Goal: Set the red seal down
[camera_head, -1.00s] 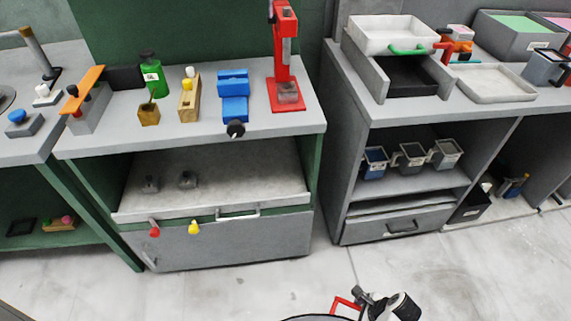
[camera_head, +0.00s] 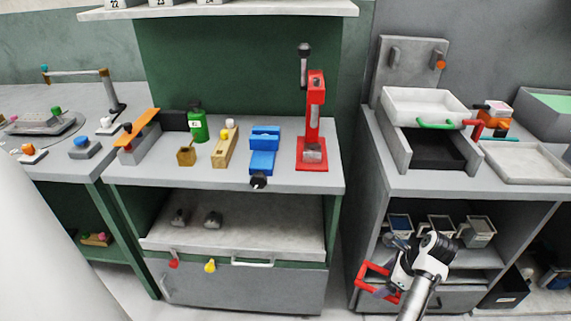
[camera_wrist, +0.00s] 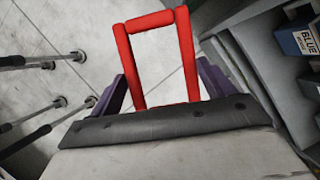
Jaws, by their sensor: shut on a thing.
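The red seal (camera_head: 377,267) is an open red rectangular frame. My gripper (camera_head: 393,282) is shut on it and holds it in the air in front of the right-hand cabinet in the head view. In the wrist view the red seal (camera_wrist: 150,22) juts out past the two purple fingers of my gripper (camera_wrist: 165,88), with grey floor showing through and beyond it. A dark bar and a pale surface across the bottom of the wrist view hide the near end of the seal.
A grey bench (camera_head: 222,183) carries a red press (camera_head: 314,125), a blue vise (camera_head: 263,152) and a green bottle (camera_head: 197,127). The right cabinet holds a white tray (camera_head: 425,104) on top and several small bins (camera_head: 477,230) on a shelf. Floor shows below the wrist.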

